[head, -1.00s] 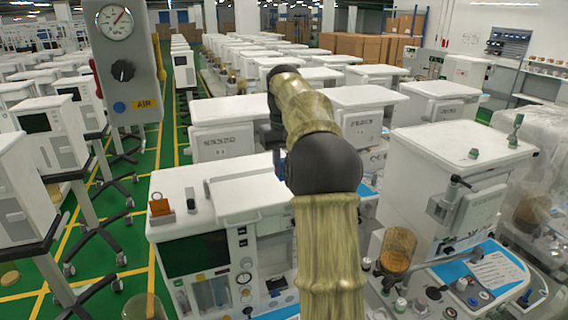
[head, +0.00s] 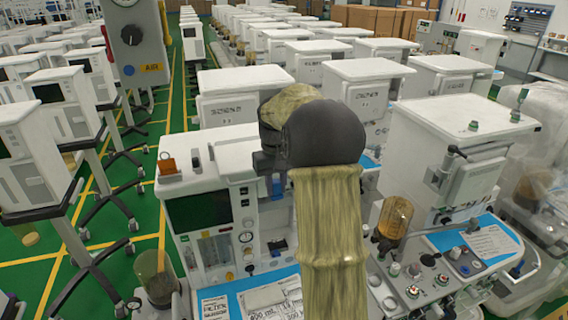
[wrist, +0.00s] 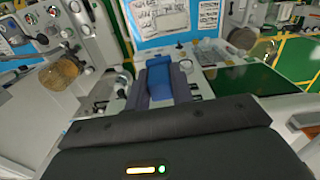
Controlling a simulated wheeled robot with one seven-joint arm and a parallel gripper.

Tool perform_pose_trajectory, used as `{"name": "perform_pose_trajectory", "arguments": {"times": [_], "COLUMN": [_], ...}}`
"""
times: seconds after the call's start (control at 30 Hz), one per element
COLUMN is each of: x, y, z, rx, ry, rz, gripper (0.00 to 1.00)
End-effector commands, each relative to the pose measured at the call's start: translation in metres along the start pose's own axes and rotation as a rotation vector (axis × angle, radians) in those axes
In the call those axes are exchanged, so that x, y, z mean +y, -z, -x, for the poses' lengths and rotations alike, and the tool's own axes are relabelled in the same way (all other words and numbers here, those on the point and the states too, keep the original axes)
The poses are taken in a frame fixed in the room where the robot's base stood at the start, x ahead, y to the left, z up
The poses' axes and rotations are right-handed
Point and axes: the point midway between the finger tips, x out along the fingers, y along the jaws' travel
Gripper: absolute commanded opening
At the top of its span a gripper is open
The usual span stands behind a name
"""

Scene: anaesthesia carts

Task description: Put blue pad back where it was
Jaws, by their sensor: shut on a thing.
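In the wrist view, a blue pad (wrist: 160,76) is held between the two fingers of my gripper (wrist: 160,88), which is shut on it. Beyond the pad is the cart's blue work surface with printed sheets (wrist: 165,18). In the head view my arm hides most of the gripper. A small blue patch beside the arm's dark joint (head: 277,188) may be the pad or part of the gripper; I cannot tell. The white cart (head: 215,150) in front carries a dark screen and a gauge. I cannot tell whether the pad touches anything.
An amber canister (head: 394,216) stands on the right-hand cart (head: 450,115). Another amber canister (head: 156,272) is at the near left. An orange block (head: 168,163) sits on the front cart's top. More carts fill the back.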

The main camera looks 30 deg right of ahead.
Motion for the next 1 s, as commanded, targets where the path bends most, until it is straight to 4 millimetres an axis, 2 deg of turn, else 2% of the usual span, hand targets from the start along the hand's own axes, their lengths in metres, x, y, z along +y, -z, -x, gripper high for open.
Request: {"name": "perform_pose_trajectory", "arguments": {"times": [0.6,0.77,0.9,1.0], "x": [-0.119,-0.142,-0.154,-0.156], "y": [-0.055,-0.068,-0.075,-0.076], "z": [-0.257,-0.311,-0.363,-0.384], "rx": [-0.013,-0.011,-0.006,0.000], "ry": [0.008,0.009,0.004,0.002], "rz": [0.109,0.129,0.141,0.143], "gripper": [0.02,0.02,0.02,0.02]}}
